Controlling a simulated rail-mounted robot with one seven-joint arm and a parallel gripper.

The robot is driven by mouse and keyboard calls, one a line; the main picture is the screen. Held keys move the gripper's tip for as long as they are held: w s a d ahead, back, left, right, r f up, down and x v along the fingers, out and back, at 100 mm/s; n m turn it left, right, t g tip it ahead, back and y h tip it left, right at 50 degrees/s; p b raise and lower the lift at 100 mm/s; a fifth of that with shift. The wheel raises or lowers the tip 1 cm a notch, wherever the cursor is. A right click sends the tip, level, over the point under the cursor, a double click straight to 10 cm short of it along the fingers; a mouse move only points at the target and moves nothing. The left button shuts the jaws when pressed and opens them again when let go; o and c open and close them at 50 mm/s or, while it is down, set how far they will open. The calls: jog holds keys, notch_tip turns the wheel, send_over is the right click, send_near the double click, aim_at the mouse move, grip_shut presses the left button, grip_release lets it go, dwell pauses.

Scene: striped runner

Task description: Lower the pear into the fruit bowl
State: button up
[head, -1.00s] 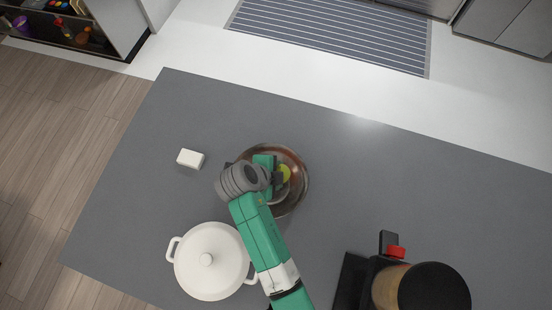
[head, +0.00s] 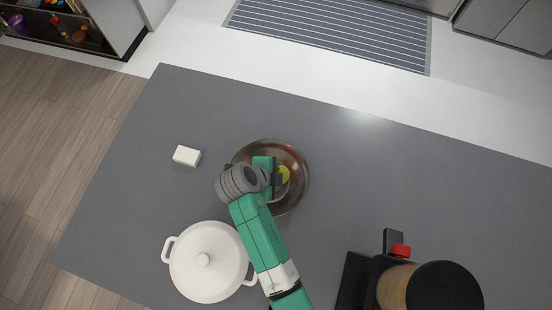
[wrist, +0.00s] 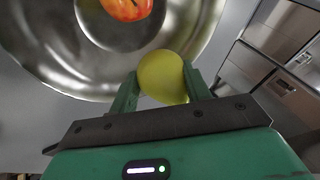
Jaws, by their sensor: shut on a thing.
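The yellow-green pear (wrist: 162,77) is between the two green fingers of my gripper (wrist: 163,90) in the wrist view. My gripper is shut on it. The pear also shows in the head view (head: 284,173), partly hidden by my gripper. The fruit bowl (head: 298,190) is a shiny metal bowl on the grey counter, and my gripper and pear overlap it in that view. In the wrist view the bowl (wrist: 50,62) fills the upper left, and the pear overlaps its rim. I cannot tell how high the pear is above the bowl.
A red-orange fruit (wrist: 127,8) lies in the bowl. A white lidded pot (head: 207,262) stands below the bowl on the grey counter (head: 400,190). A small white block (head: 187,156) lies to the upper left. A black coffee machine (head: 440,285) stands at lower right.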

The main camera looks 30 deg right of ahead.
jog(key=shift+f+b, duration=0.9)
jog(key=shift+f, duration=0.45)
jog(key=shift+f+b, duration=2.1)
jog(key=shift+f, duration=0.45)
dwell(0.5)
jog(key=o, duration=1.1)
jog(key=v, duration=0.8)
jog(key=shift+w, duration=0.1)
